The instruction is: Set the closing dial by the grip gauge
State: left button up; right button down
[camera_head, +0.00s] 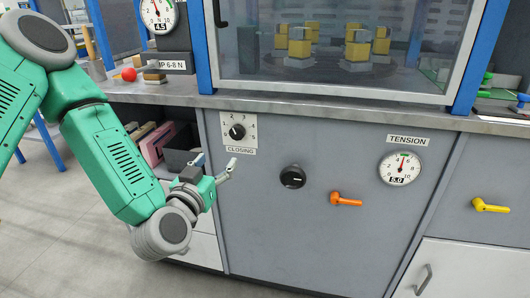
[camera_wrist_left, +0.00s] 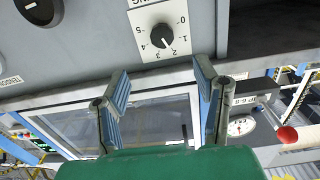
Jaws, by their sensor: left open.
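The closing dial (camera_head: 237,132) is a black knob on a white numbered plate on the grey cabinet front. It also shows upside down in the left wrist view (camera_wrist_left: 162,36), its mark seemingly near 2 or 3. My right gripper is out of view.
Right of the closing dial are a black knob (camera_head: 292,176), an orange lever (camera_head: 346,200) and a tension gauge (camera_head: 400,168) reading 5.0. A yellow lever (camera_head: 490,206) is at far right. The counter edge (camera_head: 330,112) juts above the panel. A red ball (camera_head: 129,74) is at left.

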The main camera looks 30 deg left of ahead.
aim_at(235, 134)
pick_arm(q)
jog(key=x, duration=0.3)
jog(key=b+x, duration=0.1)
jog(key=x, duration=0.3)
jog(key=d+b+x, duration=0.1)
jog(key=x, duration=0.2)
jog(key=shift+w+a+r, duration=0.15)
jog(key=shift+w+r, duration=0.2)
jog(key=shift+w, duration=0.1)
jog(key=w+a, duration=0.1)
jog(key=w+a+b, duration=0.1)
jog(key=shift+w+a+f, duration=0.1)
jog(key=shift+w+f, duration=0.1)
jog(key=shift+w, duration=0.1)
jog(key=shift+w+a, duration=0.15)
jog(key=shift+a, duration=0.05)
jog(key=shift+d+r, duration=0.2)
jog(key=shift+d, duration=0.55)
jog(key=c, duration=1.1)
jog(key=shift+a+f, duration=0.1)
jog(key=shift+a, duration=0.3)
jog(key=shift+c, duration=0.2)
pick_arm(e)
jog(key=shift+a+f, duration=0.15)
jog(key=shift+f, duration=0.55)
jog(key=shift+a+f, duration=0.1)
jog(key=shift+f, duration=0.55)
